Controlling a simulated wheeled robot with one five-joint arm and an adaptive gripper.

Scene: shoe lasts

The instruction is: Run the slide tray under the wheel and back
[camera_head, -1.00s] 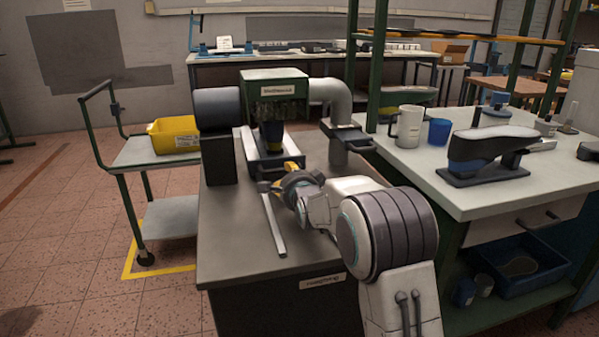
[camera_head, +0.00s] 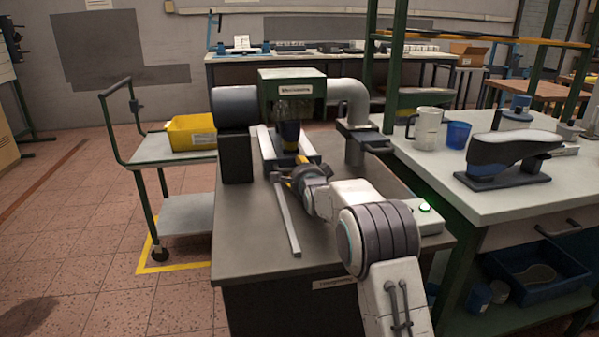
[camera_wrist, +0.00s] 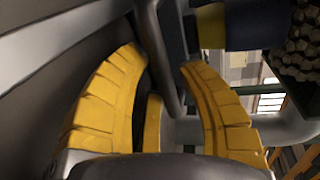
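The machine (camera_head: 292,87) with the green hood stands at the back of the grey bench. Its dark studded wheel (camera_wrist: 305,40) shows at the upper right of the wrist view. The slide tray (camera_head: 270,160) sits low beneath the hood, between pale rails. A dark blue piece with a yellow lower band (camera_head: 290,131) stands upright over the tray; it also shows in the wrist view (camera_wrist: 255,22). My gripper (camera_wrist: 162,62) is at the tray's front. Its yellow fingers are apart on either side of a dark bar, the tray's handle by its look. Contact is unclear.
A long grey metal bar (camera_head: 286,215) lies on the bench left of my arm. A fat grey pipe (camera_head: 350,95) rises right of the machine. The right counter holds a mug (camera_head: 428,128), a blue cup (camera_head: 457,134) and a shoe last on a stand (camera_head: 500,158).

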